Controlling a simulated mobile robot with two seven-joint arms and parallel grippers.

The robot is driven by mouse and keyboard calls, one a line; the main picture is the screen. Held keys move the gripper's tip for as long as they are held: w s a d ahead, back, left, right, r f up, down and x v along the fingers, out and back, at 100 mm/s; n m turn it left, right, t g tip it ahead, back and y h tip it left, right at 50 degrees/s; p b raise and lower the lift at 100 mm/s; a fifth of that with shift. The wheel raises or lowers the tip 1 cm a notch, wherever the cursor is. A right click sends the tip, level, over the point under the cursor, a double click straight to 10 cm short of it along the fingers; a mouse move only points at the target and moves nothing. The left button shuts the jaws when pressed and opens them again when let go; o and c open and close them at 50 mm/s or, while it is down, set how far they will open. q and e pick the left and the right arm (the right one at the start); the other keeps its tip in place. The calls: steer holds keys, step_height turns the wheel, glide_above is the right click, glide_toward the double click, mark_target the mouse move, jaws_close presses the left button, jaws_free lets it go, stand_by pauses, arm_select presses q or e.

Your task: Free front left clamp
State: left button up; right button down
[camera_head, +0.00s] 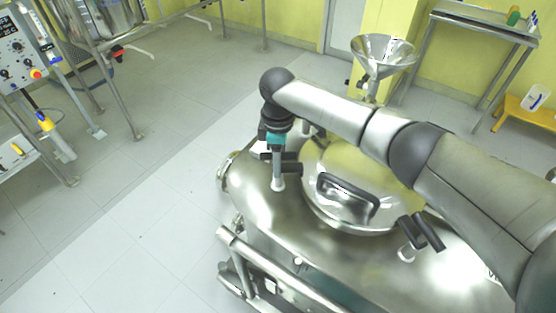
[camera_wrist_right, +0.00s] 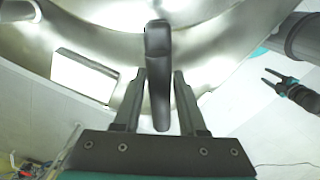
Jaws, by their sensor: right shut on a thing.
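The front left clamp (camera_head: 290,168) has a black handle and a pale post on the steel reactor, at the left edge of the domed lid (camera_head: 325,165). My right gripper (camera_head: 274,150) comes down from above onto this clamp and partly hides it. In the right wrist view, the black clamp handle (camera_wrist_right: 158,75) stands between the two fingers of the right gripper (camera_wrist_right: 158,108), which is shut on it. My left gripper (camera_wrist_right: 273,78) shows small at the right of the wrist view, its two prongs apart and empty.
Another black-handled clamp (camera_head: 422,233) is at the lid's right side. A steel funnel (camera_head: 384,52) stands behind the reactor. A rail (camera_head: 270,270) runs along the reactor's front.

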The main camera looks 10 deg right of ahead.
steer(key=m+p, duration=0.4)
steer(key=p, duration=0.1)
steer(key=shift+a+r, duration=0.1)
steer(key=shift+r, duration=0.15)
steer(key=m+p, duration=0.3)
steer(key=m, duration=0.2)
steer(key=shift+f+p, duration=0.1)
steer(key=shift+p, duration=0.3)
steer(key=m+p, duration=0.2)
steer(key=m, duration=0.2)
steer(key=shift+f+m+p, duration=0.1)
steer(key=shift+m+p, duration=0.3)
steer(key=shift+m, duration=1.8)
steer(key=shift+w, duration=0.1)
steer(key=c, duration=0.7)
jaws_free()
